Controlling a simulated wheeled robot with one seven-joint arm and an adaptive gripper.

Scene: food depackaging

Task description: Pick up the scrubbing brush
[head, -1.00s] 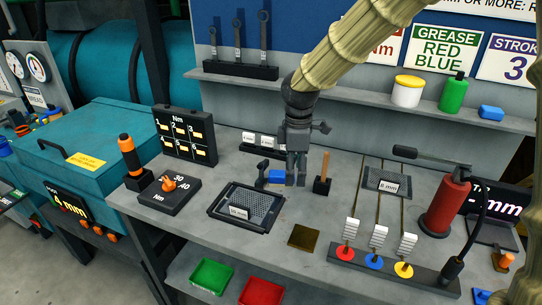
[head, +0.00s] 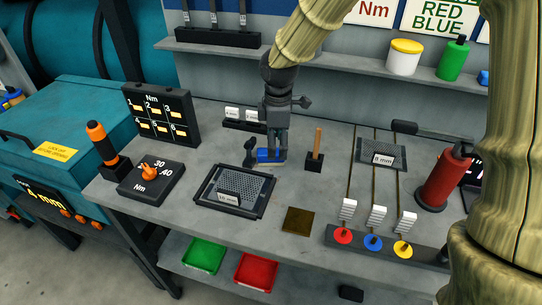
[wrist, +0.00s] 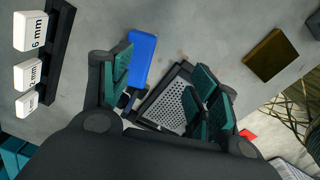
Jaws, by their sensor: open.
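My gripper (head: 278,156) is open and points down, low over the middle of the bench. A blue block (head: 265,155) with a dark upright piece at its left end is at the fingertips, which partly cover it. In the wrist view the blue block (wrist: 141,57) shows beside the left finger, partly hidden by it. No contact can be made out. An upright orange-brown handle in a dark base (head: 315,150) stands just right of the gripper. I cannot tell for certain which of these two is the scrubbing brush.
A perforated tray (head: 206,200) lies in front of the gripper and shows between the fingers in the wrist view. A brown square pad (head: 298,221) lies front right. Rods with coloured discs (head: 373,242) and a red cylinder (head: 441,180) stand at right. A torque panel (head: 158,118) stands at back left.

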